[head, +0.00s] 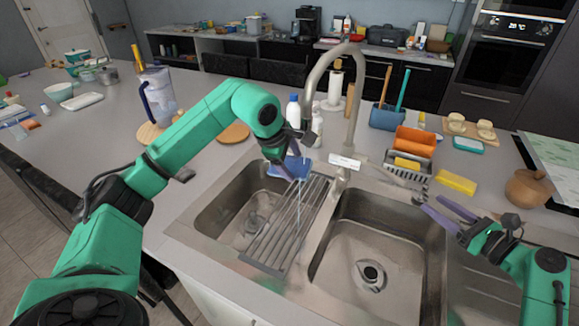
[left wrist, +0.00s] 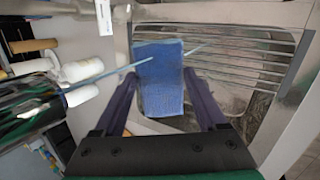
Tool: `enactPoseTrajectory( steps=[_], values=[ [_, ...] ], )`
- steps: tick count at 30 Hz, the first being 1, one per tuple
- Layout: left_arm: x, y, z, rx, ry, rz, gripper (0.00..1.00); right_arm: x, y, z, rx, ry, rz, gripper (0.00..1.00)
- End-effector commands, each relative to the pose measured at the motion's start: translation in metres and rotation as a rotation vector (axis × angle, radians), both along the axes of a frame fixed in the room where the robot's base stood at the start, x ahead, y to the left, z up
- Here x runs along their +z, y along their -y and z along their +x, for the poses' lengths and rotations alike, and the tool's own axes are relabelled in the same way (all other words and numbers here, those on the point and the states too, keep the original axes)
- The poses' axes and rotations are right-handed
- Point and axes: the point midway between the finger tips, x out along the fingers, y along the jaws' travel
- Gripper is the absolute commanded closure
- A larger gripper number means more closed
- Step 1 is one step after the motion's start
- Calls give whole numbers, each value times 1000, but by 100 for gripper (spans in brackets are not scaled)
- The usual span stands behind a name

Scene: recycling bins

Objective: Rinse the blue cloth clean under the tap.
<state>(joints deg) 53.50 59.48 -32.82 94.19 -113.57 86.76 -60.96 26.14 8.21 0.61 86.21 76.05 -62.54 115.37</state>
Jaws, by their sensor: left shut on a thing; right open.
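The blue cloth (head: 291,167) hangs over the left sink basin (head: 222,212), below the tap (head: 352,75). My left gripper (head: 289,151) is shut on it. In the left wrist view the cloth (left wrist: 162,88) spreads between the two fingers. A thin pale blue line, which looks like running water, crosses the cloth there and drops below it in the head view. I cannot make out any dirt on the cloth. My right gripper (head: 436,210) is open and empty above the right basin's right edge (head: 437,240).
A metal drying rack (head: 290,222) lies across the left basin. The right basin (head: 368,265) is empty. An orange item (head: 414,142), a yellow sponge (head: 456,182) and a wooden pot (head: 528,188) stand right of the tap. A pitcher (head: 158,97) stands on the left counter.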

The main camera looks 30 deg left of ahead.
Motion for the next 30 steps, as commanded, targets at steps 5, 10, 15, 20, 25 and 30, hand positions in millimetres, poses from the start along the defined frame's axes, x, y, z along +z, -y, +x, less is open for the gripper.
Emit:
enactPoseTrajectory(
  steps=[5, 10, 15, 20, 25, 30],
  values=[
    [1, 5, -1, -2, 0, 0, 71, 1, 0, 0, 0, 0, 0, 47],
    [1, 12, -2, -1, 0, 0, 71, 3, 0, 0, 0, 0, 0, 47],
    [0, 12, -2, 0, 0, -1, 71, 3, 0, 0, 0, 0, 0, 47],
    [0, 10, -1, 0, 0, 0, 71, 2, 0, 0, 0, 0, 0, 47],
    [0, 1, 0, 1, 1, 1, 71, 1, 0, 0, 0, 0, 0, 47],
    [0, 0, 0, 0, 1, 0, 71, 1, 0, 0, 0, 0, 0, 47]
  ],
)
